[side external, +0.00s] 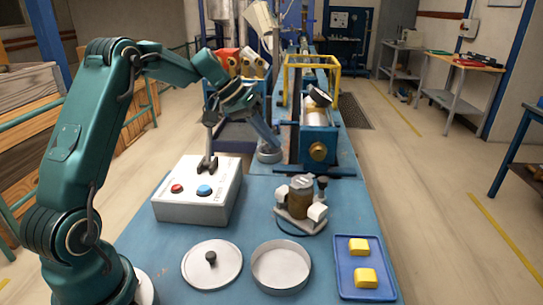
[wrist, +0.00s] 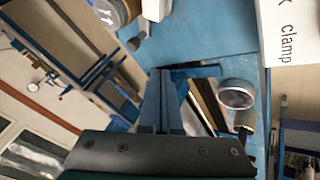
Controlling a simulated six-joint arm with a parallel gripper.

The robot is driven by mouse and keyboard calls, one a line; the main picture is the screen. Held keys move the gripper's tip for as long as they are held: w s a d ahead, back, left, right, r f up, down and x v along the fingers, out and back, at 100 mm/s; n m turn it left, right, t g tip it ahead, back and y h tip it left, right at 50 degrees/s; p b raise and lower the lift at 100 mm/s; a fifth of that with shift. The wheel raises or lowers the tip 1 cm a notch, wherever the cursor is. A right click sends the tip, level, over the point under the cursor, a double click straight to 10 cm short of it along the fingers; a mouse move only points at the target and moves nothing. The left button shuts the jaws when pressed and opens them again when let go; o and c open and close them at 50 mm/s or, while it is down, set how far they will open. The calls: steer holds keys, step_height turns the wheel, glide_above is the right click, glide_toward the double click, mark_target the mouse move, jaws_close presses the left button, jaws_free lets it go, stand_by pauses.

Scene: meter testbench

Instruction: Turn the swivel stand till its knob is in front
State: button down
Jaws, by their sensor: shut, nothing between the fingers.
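The swivel stand (side external: 300,222) is on the blue bench, right of the control box. It carries a brown meter (side external: 301,198) with a grey top and white blocks at its sides. A small dark knob-like piece (side external: 321,184) shows at its right rear; I cannot tell for sure that it is the knob. My gripper (side external: 271,143) is shut and empty, behind the stand and apart from it, close above a small grey cup. In the wrist view my shut fingers (wrist: 161,75) point up the picture, and part of the meter (wrist: 110,10) is cut off at the top left.
The control box (side external: 197,190) with red and blue buttons and a lever is left of the stand. The grey cup (side external: 269,154) and pump rig (side external: 318,145) are behind. A round lid (side external: 212,264), open dish (side external: 281,267) and blue tray (side external: 363,253) with yellow blocks are in front.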

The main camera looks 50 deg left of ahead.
mark_target(320, 179)
steer(key=x, duration=0.9)
steer(key=shift+w+d+f, duration=0.1)
steer(key=shift+d+f, duration=0.15)
steer(key=shift+f, duration=0.1)
steer(key=shift+w+d+r, duration=0.1)
steer(key=shift+w+d, duration=0.05)
steer(key=shift+d, duration=0.45)
steer(key=shift+w+d+r, duration=0.1)
steer(key=shift+w+d, duration=0.05)
steer(key=shift+d, duration=0.4)
steer(key=shift+w+d+f, duration=0.1)
steer(key=shift+w+d, duration=0.1)
steer(key=shift+d, duration=0.4)
steer(key=shift+w+d+m, duration=0.1)
steer(key=shift+d+m, duration=0.05)
steer(key=shift+m, duration=0.15)
steer(key=shift+w+d+m+g+h, duration=0.2)
steer(key=shift+d+m+g+h, duration=0.2)
steer(key=shift+m, duration=0.25)
steer(key=shift+w+d+m+g+h, duration=0.2)
steer(key=shift+d+m+g+h, duration=0.1)
steer(key=shift+d+m, duration=0.25)
steer(key=shift+w+d, duration=0.2)
steer(key=shift+d, duration=1.15)
steer(key=shift+s+d, duration=0.15)
steer(key=shift+d, duration=0.55)
steer(key=shift+s+d, duration=0.1)
steer(key=shift+d, duration=0.25)
